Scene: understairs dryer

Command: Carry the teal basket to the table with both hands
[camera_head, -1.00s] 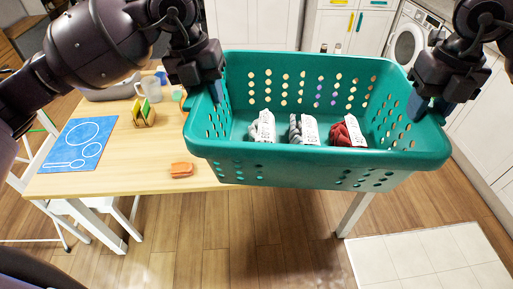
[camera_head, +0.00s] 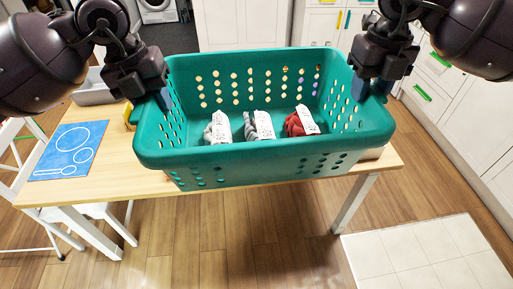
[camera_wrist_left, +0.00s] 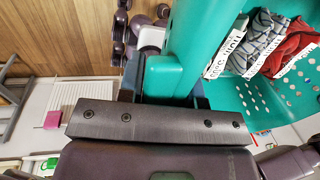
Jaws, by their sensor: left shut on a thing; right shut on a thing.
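The teal basket (camera_head: 250,168) hangs level between my two grippers in the head view, in front of and above the wooden table (camera_head: 100,180). It holds several tagged cloth bundles: a white one (camera_head: 218,128), a grey one (camera_head: 258,126) and a red one (camera_head: 300,122). My left gripper (camera_head: 163,98) is shut on the basket's left rim. My right gripper (camera_head: 360,88) is shut on its right rim. In the left wrist view the basket's rim (camera_wrist_left: 165,75) sits in the left jaws, with bundles beyond. The basket hides much of the tabletop; I cannot tell whether it touches it.
A blue placemat (camera_head: 70,150) lies on the table's left part, with a grey tray (camera_head: 95,90) behind it. A white folding chair (camera_head: 30,170) stands at the left. White cabinets (camera_head: 450,85) line the right. Wooden floor is open in front.

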